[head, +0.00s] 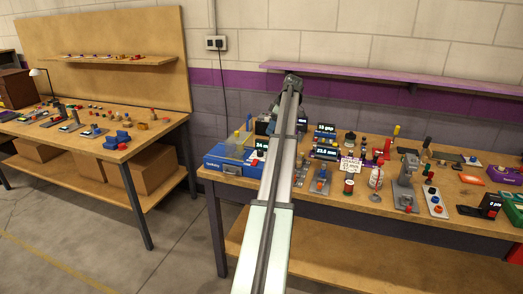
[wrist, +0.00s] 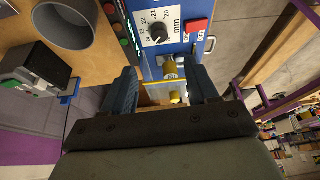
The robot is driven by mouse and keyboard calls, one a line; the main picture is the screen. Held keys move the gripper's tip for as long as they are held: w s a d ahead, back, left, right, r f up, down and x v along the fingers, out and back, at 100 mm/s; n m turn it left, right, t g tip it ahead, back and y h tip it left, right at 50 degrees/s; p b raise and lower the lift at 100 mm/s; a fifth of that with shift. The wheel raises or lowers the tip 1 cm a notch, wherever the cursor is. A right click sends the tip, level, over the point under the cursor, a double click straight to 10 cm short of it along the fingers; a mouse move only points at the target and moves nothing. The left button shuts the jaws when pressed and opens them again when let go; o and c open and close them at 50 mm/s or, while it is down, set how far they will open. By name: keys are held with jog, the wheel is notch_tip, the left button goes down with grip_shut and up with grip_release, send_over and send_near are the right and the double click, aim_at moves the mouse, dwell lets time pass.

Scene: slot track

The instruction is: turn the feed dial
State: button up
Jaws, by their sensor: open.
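In the wrist view a black round dial (wrist: 157,33) sits on a white scale plate marked in mm, with numbers from about 20 to 24, on a blue panel. My gripper (wrist: 163,72) is open, with its two dark fingers apart and the dial beyond their tips. The fingers do not appear to touch the dial. A yellow cylinder-like part (wrist: 172,70) shows in the gap between the fingers. In the head view a blue device (head: 228,163) with a display reading about 24 mm stands at the bench's left end; my arm hides the dial there.
A red button (wrist: 197,25) is beside the dial. Coloured buttons (wrist: 123,41) line the panel's other side. A grey cup (wrist: 64,22) and a dark box (wrist: 38,66) are at the left. In the head view, several small fixtures crowd the bench (head: 350,203) right of my arm.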

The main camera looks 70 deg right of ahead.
aim_at(260, 151)
jog(key=x, duration=1.3)
jog(key=shift+c, duration=0.4)
jog(key=c, duration=1)
jog(key=shift+a, duration=0.1)
jog(key=m+h, duration=0.1)
jog(key=m, duration=0.2)
jog(key=shift+a+m, duration=0.15)
jog(key=shift+m, duration=0.25)
jog(key=m+g+h, duration=0.1)
jog(key=m+h, duration=0.1)
jog(key=m, duration=0.3)
jog(key=shift+m, duration=0.4)
